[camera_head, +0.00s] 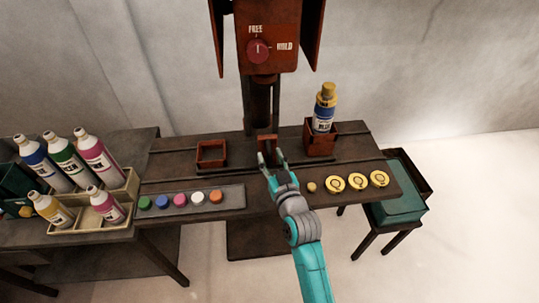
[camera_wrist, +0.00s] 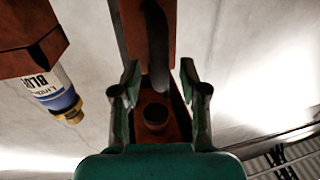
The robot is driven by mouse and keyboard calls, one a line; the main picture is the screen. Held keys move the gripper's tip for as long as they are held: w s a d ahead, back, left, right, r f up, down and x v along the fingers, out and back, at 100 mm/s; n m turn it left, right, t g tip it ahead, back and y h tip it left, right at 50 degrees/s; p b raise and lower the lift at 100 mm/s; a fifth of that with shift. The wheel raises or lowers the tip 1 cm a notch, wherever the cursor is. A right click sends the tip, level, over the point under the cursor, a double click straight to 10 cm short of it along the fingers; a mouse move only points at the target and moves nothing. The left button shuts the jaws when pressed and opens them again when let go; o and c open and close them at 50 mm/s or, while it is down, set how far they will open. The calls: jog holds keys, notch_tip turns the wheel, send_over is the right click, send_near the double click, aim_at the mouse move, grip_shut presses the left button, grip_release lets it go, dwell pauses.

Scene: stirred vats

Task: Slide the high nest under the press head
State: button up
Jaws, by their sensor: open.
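The taller red nest (camera_head: 319,143) stands on the dark bench at the right, with a blue bottle with a yellow cap (camera_head: 324,108) upright in it. In the wrist view the nest (camera_wrist: 30,35) and bottle (camera_wrist: 52,95) are at the left. The red press head (camera_head: 268,42), with a FREE/HOLD dial (camera_head: 258,50), stands at the back centre. My gripper (camera_head: 271,155) is open in front of the press column, left of the taller nest and apart from it. A narrow red upright piece (camera_head: 266,143) is just beyond the fingertips; contact cannot be told.
A lower, empty red nest (camera_head: 211,154) is left of the press. Coloured caps lie on a strip (camera_head: 232,196) at the front left; yellow discs (camera_head: 357,182) lie front right. Bottles stand in trays (camera_head: 125,190) at the far left. A teal box (camera_head: 395,200) is right of the bench.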

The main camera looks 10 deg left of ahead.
jog(key=shift+w+a, duration=0.3)
jog(key=shift+w, duration=0.25)
grip_shut()
jog(key=shift+a, duration=0.1)
